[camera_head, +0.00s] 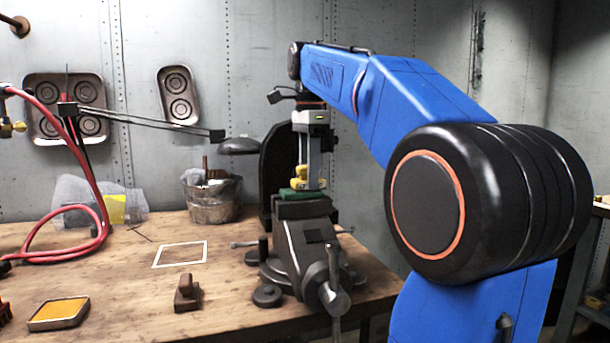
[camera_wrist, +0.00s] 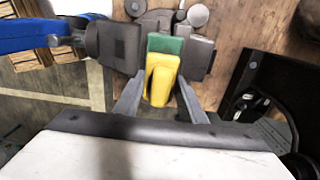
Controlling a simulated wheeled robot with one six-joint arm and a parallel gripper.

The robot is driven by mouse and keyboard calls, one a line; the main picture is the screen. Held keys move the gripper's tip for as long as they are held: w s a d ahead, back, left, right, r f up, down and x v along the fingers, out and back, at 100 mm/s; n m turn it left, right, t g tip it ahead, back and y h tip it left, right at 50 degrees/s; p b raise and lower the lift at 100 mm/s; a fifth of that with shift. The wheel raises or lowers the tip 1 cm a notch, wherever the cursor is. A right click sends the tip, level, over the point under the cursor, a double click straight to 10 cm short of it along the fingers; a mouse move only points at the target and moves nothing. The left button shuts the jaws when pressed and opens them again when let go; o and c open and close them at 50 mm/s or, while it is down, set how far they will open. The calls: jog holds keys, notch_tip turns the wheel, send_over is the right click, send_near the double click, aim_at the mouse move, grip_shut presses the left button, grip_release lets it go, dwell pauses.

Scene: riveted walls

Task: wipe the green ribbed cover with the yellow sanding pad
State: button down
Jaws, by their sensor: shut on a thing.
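My gripper (camera_head: 303,172) points down over the vise and is shut on the yellow sanding pad (camera_head: 300,183). The pad also shows between the two grey fingers in the wrist view (camera_wrist: 161,78). The green ribbed cover (camera_head: 302,195) lies on top of the grey vise (camera_head: 305,240). The pad is right over the cover; I cannot tell whether they touch. In the wrist view the pad hides part of the green cover (camera_wrist: 165,43), and one end shows beyond it.
A wooden bench (camera_head: 120,265) carries a bucket (camera_head: 212,200), an orange-topped tin (camera_head: 58,313), a small brown block with a handle (camera_head: 187,293) and a white square outline (camera_head: 180,254). A desk lamp head (camera_head: 239,146) hangs left of my arm. A red hose (camera_head: 75,140) is at far left.

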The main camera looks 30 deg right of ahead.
jog(key=shift+s+d+f, duration=0.15)
jog(key=shift+s+d, duration=0.05)
jog(key=shift+d, duration=0.55)
jog(key=shift+w+a, duration=0.25)
jog(key=shift+a, duration=0.55)
jog(key=shift+a, duration=0.1)
jog(key=shift+w+a, duration=0.15)
jog(key=shift+a, duration=0.45)
jog(key=shift+f, duration=0.1)
jog(key=shift+d, duration=0.15)
